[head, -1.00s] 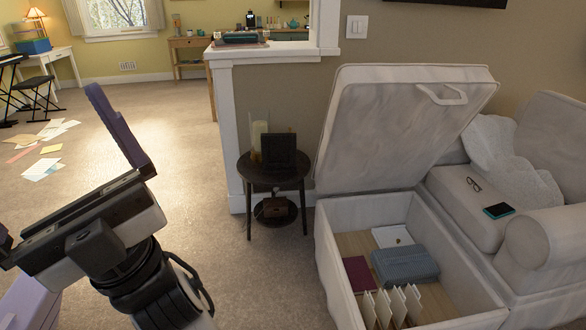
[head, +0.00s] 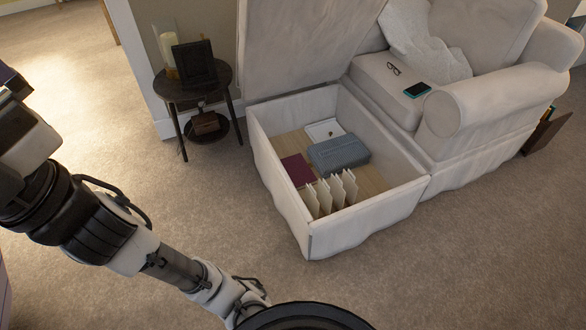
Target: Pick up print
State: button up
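I cannot tell for sure which thing is the print. A flat white sheet-like item (head: 318,131) lies in the back of the open storage ottoman (head: 350,222), with a small dark thing on it. Several cream upright cards or dividers (head: 325,196) stand at the ottoman's front. A dark framed piece (head: 194,64) stands on the round side table. My gripper (head: 10,82) is mostly cut off at the left edge, well left of the ottoman; its fingertips are not clearly seen.
The ottoman also holds a blue-grey ribbed case (head: 338,153) and a maroon book (head: 297,169). Its lid (head: 300,45) is raised. An armchair (head: 480,110) with glasses and a phone stands to the right. A side table (head: 226,78) stands left. Carpet in front is clear.

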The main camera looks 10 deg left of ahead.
aim_at(310, 200)
jog(key=i+j+z, duration=0.15)
jog(key=i+z, duration=0.2)
jog(key=i+j+z, duration=0.3)
jog(key=i, duration=0.3)
jog(key=i+j+z, duration=0.35)
jog(key=i, duration=0.05)
